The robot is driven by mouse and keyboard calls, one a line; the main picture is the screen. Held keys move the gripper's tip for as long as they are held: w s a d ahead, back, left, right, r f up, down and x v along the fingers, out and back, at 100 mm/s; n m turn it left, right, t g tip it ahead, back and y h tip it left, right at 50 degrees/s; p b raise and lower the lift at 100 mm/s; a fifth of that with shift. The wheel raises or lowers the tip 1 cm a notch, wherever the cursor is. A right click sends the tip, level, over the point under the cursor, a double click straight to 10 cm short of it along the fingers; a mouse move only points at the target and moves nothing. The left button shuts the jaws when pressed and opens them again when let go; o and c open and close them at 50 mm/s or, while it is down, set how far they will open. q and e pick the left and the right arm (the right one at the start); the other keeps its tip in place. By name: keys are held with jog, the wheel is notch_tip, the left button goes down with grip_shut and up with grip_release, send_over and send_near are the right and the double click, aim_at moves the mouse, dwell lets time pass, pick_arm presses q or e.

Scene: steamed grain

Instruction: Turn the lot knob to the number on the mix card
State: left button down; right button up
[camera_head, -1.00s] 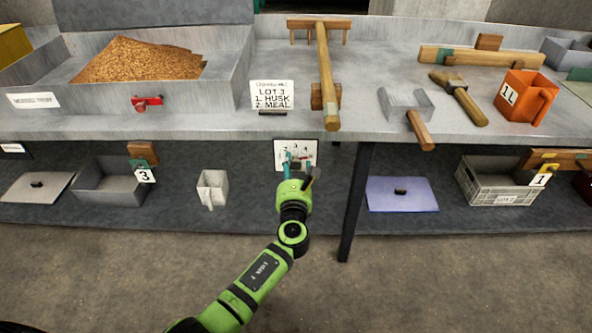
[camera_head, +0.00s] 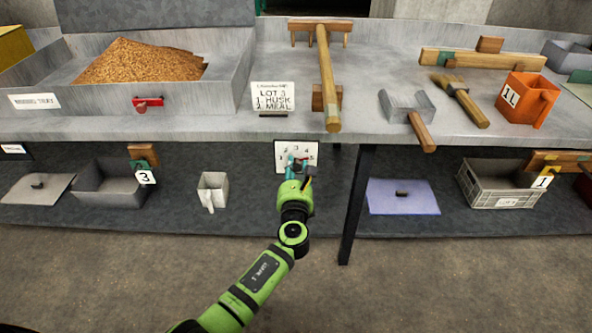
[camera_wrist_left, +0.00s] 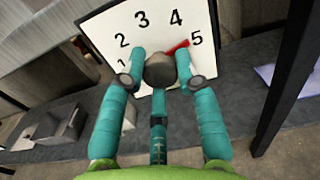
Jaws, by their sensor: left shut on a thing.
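The mix card (camera_head: 273,97) stands on the bench and reads LOT 3, 1. HUSK, 2. MEAL. The lot dial plate (camera_head: 310,150) is a white panel under the bench edge, partly hidden by my left gripper (camera_head: 297,166). In the left wrist view the plate (camera_wrist_left: 115,22) shows the numbers 1 to 5 in an arc. The knob's red pointer (camera_wrist_left: 178,47) points up and right, toward the 5. My right gripper is out of view.
A small grey jug (camera_head: 213,188) stands on the lower shelf to the left. A dark table leg (camera_head: 356,200) stands right of the dial.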

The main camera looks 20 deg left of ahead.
pick_arm(q)
jog(key=shift+f+n+b, duration=0.25)
jog(key=shift+n+b, duration=0.1)
jog(key=shift+n, duration=0.45)
jog(key=n+b, duration=0.2)
jog(key=n, duration=0.2)
jog(key=shift+d+n, duration=0.1)
jog(key=shift+n, duration=0.2)
jog(key=n+b, duration=0.2)
jog(key=n, duration=0.3)
jog(key=shift+b, duration=0.35)
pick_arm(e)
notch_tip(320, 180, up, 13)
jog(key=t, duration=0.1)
pick_arm(q)
jog(key=n+b, duration=0.1)
jog(key=n, duration=0.2)
jog(key=shift+d+r, duration=0.1)
jog(key=shift+n, duration=0.3)
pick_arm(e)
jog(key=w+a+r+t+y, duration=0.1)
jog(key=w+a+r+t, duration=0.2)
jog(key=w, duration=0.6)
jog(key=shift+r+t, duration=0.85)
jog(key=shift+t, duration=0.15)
pick_arm(q)
jog(key=shift+r, duration=0.1)
